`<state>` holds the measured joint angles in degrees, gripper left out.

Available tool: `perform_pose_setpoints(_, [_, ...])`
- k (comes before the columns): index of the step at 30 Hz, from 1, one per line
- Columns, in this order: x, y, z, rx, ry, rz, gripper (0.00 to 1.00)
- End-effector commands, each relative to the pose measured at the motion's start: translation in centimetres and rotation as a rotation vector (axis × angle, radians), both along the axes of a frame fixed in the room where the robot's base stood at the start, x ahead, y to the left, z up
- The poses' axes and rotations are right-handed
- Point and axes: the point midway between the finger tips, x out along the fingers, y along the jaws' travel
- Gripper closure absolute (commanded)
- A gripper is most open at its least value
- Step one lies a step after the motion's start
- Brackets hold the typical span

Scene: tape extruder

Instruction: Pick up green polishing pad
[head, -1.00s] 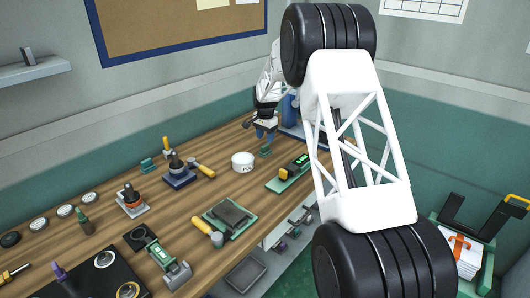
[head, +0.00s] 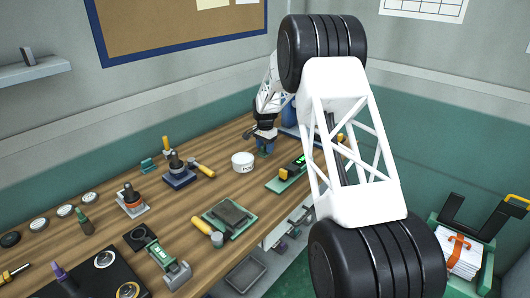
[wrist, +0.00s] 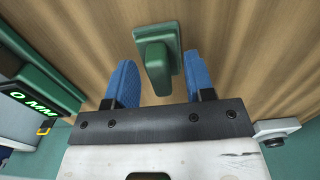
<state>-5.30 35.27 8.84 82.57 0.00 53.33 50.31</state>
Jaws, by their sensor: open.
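The green polishing pad (wrist: 157,66), a green block with a raised grip, lies on the wooden table in the wrist view. My gripper (wrist: 159,78) is open, with one blue finger on each side of the pad and visible gaps between. The grip stands between the fingers and the far end of the base reaches past the fingertips. In the head view my gripper (head: 264,146) is low at the far part of the table, and the pad there is mostly hidden by it.
A green device with a lit display (wrist: 42,100) stands left of my gripper in the wrist view. In the head view a white round tub (head: 243,162) is near my gripper, and several tools stand on the table (head: 120,232) further left.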

Motion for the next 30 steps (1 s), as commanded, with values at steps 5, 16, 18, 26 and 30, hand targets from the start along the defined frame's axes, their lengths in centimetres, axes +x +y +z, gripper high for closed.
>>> perform_pose_setpoints(5, [0.01, -0.01, 0.03, 0.0, 0.0, 0.0, 0.51])
perform_pose_setpoints(16, [0.01, -0.01, 0.04, 0.0, 0.0, 0.0, 0.6])
perform_pose_setpoints(18, [0.01, -0.01, 0.04, 0.0, 0.0, 0.0, 0.71])
perform_pose_setpoints(26, [0.01, 0.0, 0.06, 0.0, 0.0, 0.0, 1.0])
perform_pose_setpoints(30, [0.01, 0.0, 0.06, 0.0, 0.0, 0.0, 1.0])
